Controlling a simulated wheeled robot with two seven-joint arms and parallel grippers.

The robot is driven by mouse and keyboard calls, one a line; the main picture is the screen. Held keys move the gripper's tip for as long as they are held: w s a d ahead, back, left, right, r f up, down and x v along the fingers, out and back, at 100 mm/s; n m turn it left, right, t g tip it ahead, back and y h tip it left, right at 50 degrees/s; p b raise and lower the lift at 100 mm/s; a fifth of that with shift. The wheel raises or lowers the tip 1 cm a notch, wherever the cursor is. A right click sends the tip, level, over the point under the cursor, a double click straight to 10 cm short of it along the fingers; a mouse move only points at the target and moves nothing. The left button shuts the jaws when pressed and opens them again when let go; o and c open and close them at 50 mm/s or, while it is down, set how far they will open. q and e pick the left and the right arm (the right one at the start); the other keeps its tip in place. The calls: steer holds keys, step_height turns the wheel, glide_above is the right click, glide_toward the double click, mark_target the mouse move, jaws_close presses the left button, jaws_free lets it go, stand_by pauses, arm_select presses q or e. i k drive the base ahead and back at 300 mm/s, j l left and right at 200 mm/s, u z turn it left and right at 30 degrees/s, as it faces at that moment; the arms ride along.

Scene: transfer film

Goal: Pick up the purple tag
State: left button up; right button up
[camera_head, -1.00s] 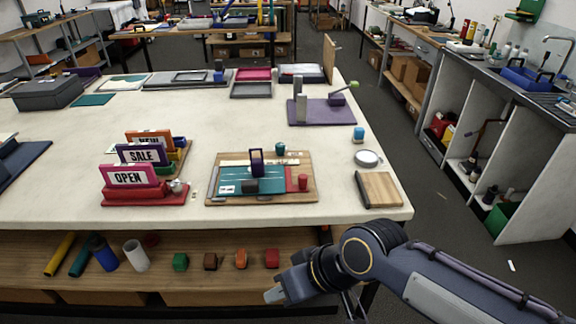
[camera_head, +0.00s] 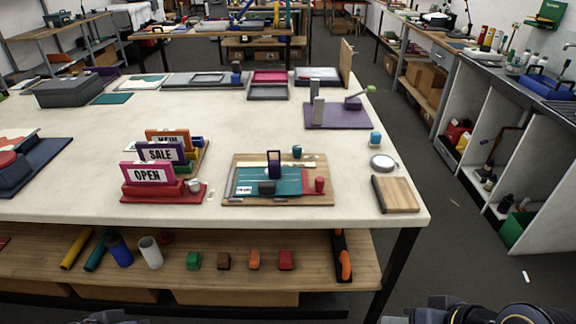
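The purple tag (camera_head: 161,152) reads "SALE" and stands upright on the white table. It is the middle one of three tags in a row, between an orange tag (camera_head: 168,137) behind and a pink "OPEN" tag (camera_head: 147,174) in front. The pink tag and its red holder hide the lower front of the purple tag. Only dark parts of my arms show at the bottom edge, at lower left and lower right. Neither gripper's fingers are in view, and nothing touches the tags.
A wooden board (camera_head: 235,198) with a teal mat and a purple upright piece (camera_head: 274,164) lies right of the tags. A wood block (camera_head: 397,195) is near the right corner. A dark blue stand (camera_head: 44,160) is at left. The table between has clear room.

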mark_target(275, 166)
steer(key=i+l, duration=0.35)
steer(key=l, duration=0.15)
steer(key=i+l, duration=0.35)
steer(key=l, duration=0.2)
steer(key=u, duration=0.45)
steer(key=l+u, duration=0.15)
steer(key=u, duration=0.35)
steer(key=i+l+u, duration=0.1)
steer(key=u, duration=0.35)
steer(key=l+u, duration=0.1)
steer(key=u, duration=0.4)
steer(key=l+u, duration=0.1)
steer(key=u, duration=0.35)
